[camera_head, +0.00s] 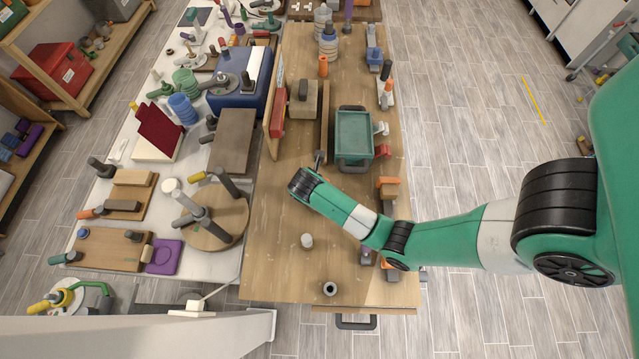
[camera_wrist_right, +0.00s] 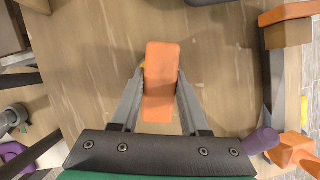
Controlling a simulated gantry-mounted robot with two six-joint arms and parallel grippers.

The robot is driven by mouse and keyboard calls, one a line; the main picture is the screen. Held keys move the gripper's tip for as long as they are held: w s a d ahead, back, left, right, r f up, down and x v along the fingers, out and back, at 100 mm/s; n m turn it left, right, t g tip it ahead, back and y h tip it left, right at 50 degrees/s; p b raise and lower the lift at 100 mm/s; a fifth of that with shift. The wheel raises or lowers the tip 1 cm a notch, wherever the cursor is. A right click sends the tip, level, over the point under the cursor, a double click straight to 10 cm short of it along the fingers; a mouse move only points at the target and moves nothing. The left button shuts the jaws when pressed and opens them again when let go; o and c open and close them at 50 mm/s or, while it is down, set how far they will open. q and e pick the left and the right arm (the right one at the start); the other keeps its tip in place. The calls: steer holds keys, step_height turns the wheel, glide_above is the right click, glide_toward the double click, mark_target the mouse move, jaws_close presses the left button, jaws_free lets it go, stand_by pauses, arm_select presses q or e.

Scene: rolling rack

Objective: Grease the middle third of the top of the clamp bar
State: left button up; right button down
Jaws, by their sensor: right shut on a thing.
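My right gripper (camera_head: 318,160) reaches in over the wooden rack top, its dark fingers pointing toward the far end. In the right wrist view the gripper (camera_wrist_right: 161,82) is shut on an orange block (camera_wrist_right: 161,75), which stands up between the two fingers. In the head view the held block is hidden or too small to make out. A long brown bar (camera_head: 324,112) lies lengthwise on the rack, just beyond the gripper. I cannot tell whether it is the clamp bar, and no grease shows on it. My left gripper is not in view.
A green bin (camera_head: 353,135) stands right of the bar, close to my gripper. A tan block (camera_head: 302,102) and a red piece (camera_head: 278,115) lie left of it. A white cup (camera_head: 307,240) and a dark ring (camera_head: 330,288) stand on the near rack top (camera_head: 275,265), otherwise mostly clear.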

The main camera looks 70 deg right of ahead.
steer(key=shift+f, duration=0.55)
stand_by(1.6)
steer(key=shift+r, duration=3.65)
steer(key=shift+s, duration=0.1)
